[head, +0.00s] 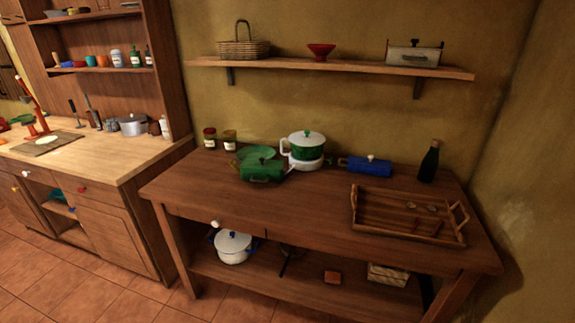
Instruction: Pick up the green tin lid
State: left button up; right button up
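A dark green tin (262,170) with a handle on its front stands on the dark wooden table. Its top looks like a green lid, but I cannot tell whether that is a separate piece. A flat round green plate-like thing (256,152) lies just behind it, partly hidden by the tin. I cannot tell for certain which of these is the tin lid. Neither of my grippers is in view.
A green-and-white pot (306,145) and a blue tin (366,164) stand right of the green tin. Two jars (210,138) are behind left. A wooden tray (375,233) and dark bottle (429,162) are at right. The table's front left is clear.

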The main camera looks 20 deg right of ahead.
aim_at(261, 164)
jog(key=i+j+z, duration=0.3)
jog(key=j+z, duration=0.25)
jog(key=i+j+z, duration=0.3)
jog(key=j+z, duration=0.25)
jog(key=j, duration=0.1)
